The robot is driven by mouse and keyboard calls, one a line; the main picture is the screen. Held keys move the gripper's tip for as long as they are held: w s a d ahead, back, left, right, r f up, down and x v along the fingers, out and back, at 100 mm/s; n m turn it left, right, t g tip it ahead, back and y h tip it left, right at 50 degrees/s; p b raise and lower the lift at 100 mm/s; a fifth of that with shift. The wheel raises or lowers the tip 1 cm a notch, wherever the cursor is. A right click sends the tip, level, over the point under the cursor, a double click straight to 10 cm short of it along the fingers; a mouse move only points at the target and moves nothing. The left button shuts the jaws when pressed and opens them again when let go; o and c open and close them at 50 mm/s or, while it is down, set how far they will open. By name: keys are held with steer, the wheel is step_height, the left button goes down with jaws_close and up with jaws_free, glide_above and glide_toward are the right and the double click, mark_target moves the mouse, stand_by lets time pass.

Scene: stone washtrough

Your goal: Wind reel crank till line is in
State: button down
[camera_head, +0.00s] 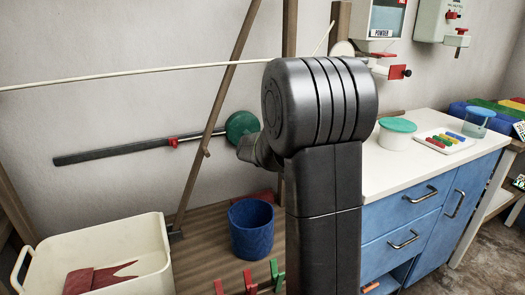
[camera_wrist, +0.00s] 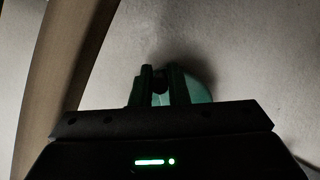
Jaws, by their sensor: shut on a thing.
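A green round disc (camera_head: 241,126) is by the back wall, partly hidden by my arm in the head view. It shows behind the fingertips in the wrist view (camera_wrist: 197,88). My gripper (camera_wrist: 160,85) is shut on a small dark knob (camera_wrist: 160,75) in front of the disc. Whether this knob is the crank handle is hard to tell. A pale line (camera_head: 120,76) runs taut from the left edge and passes behind my arm. A white round part with a red-knobbed piece (camera_head: 400,72) shows right of my arm; the area between is hidden.
A dark bar with a red clip (camera_head: 120,151) runs along the wall to the disc. A leaning wooden post (camera_head: 215,110) stands close left of the disc. Below are a blue bucket (camera_head: 251,241) and a cream bin (camera_head: 100,245). A blue counter (camera_head: 425,160) stands right.

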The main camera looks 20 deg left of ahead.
steer(key=s+a+r+m+g+y+b, duration=0.2)
steer(key=s+a+m+g+y+b, duration=0.5)
steer(key=m+b, duration=0.9)
steer(key=w+d+r+m+t, duration=0.2)
steer(key=m+t, duration=0.3)
steer(key=m, duration=0.8)
steer(key=w+d+r+m+t, duration=0.2)
steer(key=r+m+t, duration=0.3)
steer(key=m, duration=0.9)
steer(key=shift+w+d+m+t, duration=0.15)
steer(key=shift+d+m+t, duration=0.15)
steer(key=shift+t, duration=0.4)
